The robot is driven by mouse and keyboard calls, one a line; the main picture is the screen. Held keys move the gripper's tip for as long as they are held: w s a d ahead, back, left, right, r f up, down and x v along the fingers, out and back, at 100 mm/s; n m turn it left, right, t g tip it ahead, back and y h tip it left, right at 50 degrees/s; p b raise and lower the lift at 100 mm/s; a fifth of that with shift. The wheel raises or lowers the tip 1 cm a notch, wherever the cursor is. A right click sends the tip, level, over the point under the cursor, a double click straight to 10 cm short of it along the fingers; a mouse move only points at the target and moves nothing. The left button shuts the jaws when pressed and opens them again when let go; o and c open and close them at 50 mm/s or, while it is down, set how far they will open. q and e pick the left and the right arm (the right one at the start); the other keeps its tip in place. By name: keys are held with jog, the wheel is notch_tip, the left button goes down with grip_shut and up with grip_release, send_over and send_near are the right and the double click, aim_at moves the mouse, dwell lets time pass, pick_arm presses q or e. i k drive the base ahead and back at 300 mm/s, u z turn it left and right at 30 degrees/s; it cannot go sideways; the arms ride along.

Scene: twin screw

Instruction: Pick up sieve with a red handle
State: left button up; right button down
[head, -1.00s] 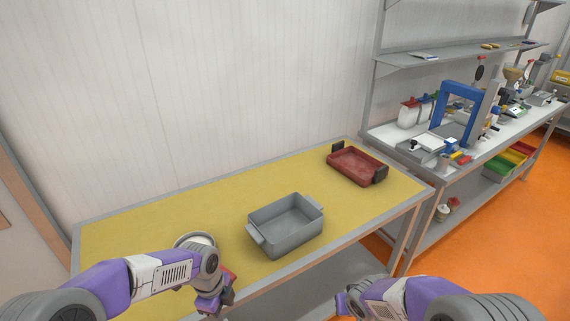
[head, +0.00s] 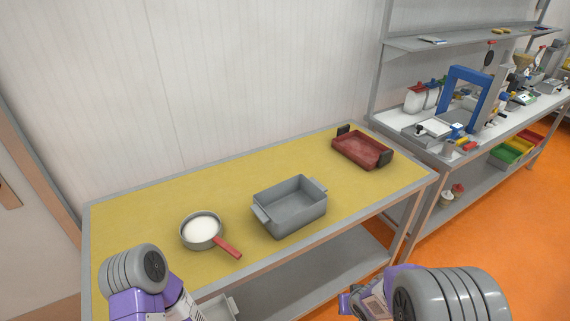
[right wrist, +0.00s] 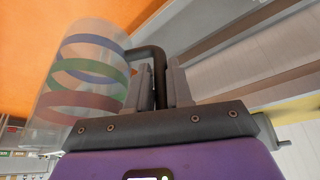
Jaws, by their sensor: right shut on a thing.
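The sieve (head: 203,229), a round grey pan shape with a white inside, lies on the yellow table top left of the grey bin. Its red handle (head: 228,248) points toward the table's front edge, and nothing holds it. My left arm comes in at the lower left of the head view, clear of the sieve, with its gripper out of frame. In the right wrist view my right gripper (right wrist: 161,84) is shut on the dark handle (right wrist: 151,50) of a clear cylinder (right wrist: 84,72) with blue, green and red rings.
A grey bin (head: 291,208) stands mid-table, right of the sieve. A dark red tray (head: 361,150) with black grips lies at the far right. The table (head: 140,220) is bare left of the sieve. A shelved bench (head: 395,117) with equipment stands at the right.

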aim_at(201, 230)
jog(key=k, duration=0.5)
jog(key=z, duration=1.7)
jog(key=i, duration=0.7)
jog(key=u, duration=2.75)
